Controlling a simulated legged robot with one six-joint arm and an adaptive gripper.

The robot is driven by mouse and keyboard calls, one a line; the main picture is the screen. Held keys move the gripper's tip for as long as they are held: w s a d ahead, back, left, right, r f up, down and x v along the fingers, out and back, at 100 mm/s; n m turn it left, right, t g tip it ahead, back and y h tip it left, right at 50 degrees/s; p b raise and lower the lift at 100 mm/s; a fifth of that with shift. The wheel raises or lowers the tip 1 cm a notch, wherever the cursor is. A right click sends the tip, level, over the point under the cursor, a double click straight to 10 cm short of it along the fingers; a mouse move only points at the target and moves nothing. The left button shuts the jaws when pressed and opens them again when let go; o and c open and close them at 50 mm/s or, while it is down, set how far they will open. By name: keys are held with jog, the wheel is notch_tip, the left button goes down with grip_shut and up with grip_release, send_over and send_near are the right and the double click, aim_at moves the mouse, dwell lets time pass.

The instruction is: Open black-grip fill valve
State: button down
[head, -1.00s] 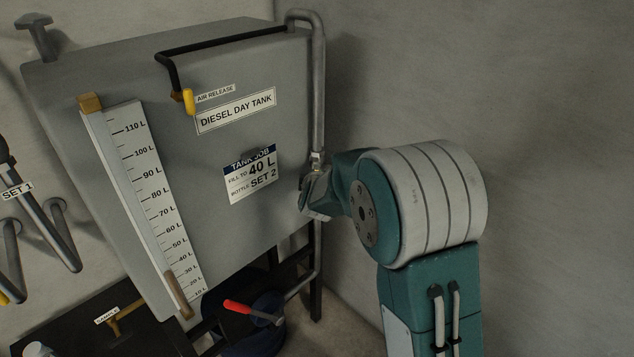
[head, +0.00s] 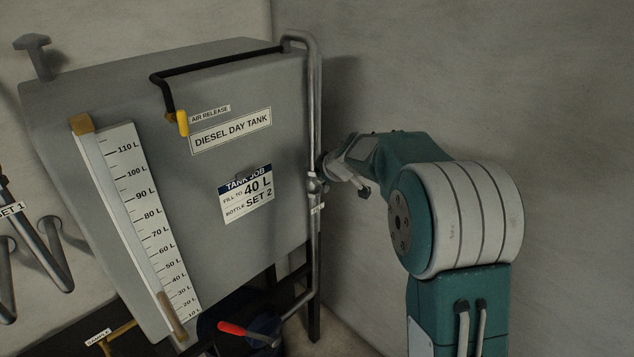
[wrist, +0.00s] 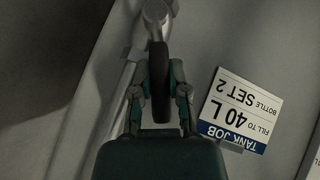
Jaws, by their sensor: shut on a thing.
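The fill valve (head: 316,187) sits on the grey pipe at the right side of the diesel day tank (head: 290,180). In the wrist view its metal body (wrist: 155,12) is at the top. Its black grip (wrist: 158,65) runs down from there between my fingers. My gripper (wrist: 160,88) is shut on the black grip, one finger on each side. In the head view my gripper (head: 338,167) is just right of the pipe, slightly above the valve body. The black grip is mostly hidden there by my fingers.
The grey pipe (head: 316,90) runs down the tank's right edge. A tank job card (head: 247,200) reads fill to 40 L, set 2. A yellow air release handle (head: 183,123) and level gauge (head: 140,190) are on the tank. A red-handled lever (head: 232,328) is below. Bare wall stands at right.

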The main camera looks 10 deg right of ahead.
jog(key=shift+w+d+r+m+g+y, duration=0.2)
jog(key=shift+w+d+m+g+y, duration=0.25)
jog(key=shift+y, duration=0.2)
jog(key=shift+w+d+r+m+g+y, duration=0.15)
jog(key=shift+w+d+m+g+y, duration=0.1)
jog(key=shift+d+m+g+y, duration=0.25)
jog(key=shift+y, duration=0.25)
jog(key=c, duration=0.6)
grip_release()
jog(key=v, duration=1.1)
jog(key=shift+s+d+r, duration=0.15)
jog(key=shift+d+r, duration=0.1)
jog(key=shift+r, duration=0.05)
